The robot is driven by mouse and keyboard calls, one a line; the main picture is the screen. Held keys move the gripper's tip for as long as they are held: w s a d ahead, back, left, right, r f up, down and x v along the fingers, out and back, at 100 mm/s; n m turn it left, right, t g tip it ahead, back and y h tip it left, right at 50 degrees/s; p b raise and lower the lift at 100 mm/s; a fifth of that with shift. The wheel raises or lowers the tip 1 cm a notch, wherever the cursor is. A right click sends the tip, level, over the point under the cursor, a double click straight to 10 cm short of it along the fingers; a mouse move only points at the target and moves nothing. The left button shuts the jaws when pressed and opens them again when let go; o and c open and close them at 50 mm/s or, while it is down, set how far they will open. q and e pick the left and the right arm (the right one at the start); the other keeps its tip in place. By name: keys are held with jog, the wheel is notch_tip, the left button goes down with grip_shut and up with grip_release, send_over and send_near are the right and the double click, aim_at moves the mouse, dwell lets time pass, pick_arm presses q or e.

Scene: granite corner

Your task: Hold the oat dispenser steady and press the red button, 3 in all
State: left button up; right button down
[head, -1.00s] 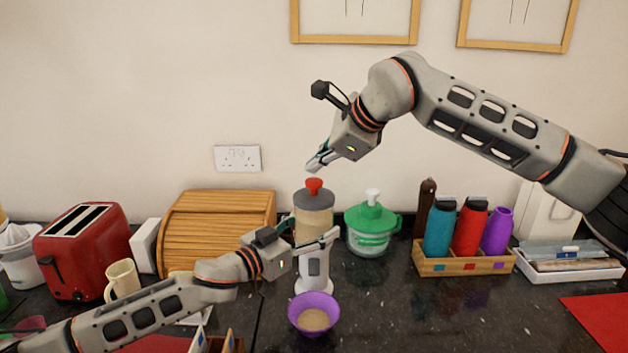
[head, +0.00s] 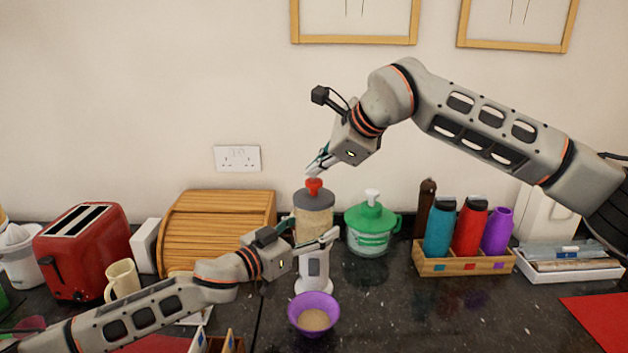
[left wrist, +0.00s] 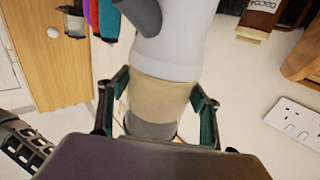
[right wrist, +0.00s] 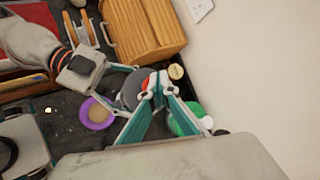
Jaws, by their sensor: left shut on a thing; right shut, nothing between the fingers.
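The oat dispenser (head: 313,222) stands upright on the counter, with a clear oat-filled body, a grey lid and a red button (head: 314,186) on top. My left gripper (head: 312,245) is shut around its body; the left wrist view shows a finger on each side of the oat-filled part (left wrist: 158,100). My right gripper (head: 314,172) is shut and empty, its tips right at the top of the red button. In the right wrist view the fingertips (right wrist: 157,85) cover part of the button; whether they touch it I cannot tell. A purple bowl (head: 314,331) with oats stands below the spout.
A green-lidded container (head: 371,230) stands right of the dispenser. A wooden bread box (head: 218,228) and a red toaster (head: 85,250) are to the left. A wooden rack (head: 463,262) with coloured bottles is further right. The counter front right of the bowl is clear.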

aim_at(316, 181)
jog(key=shift+f, duration=1.2)
dwell(0.9)
jog(key=shift+r, duration=1.55)
jog(key=shift+r, duration=2.55)
notch_tip(316, 181, up, 4)
jog(key=shift+f, duration=0.1)
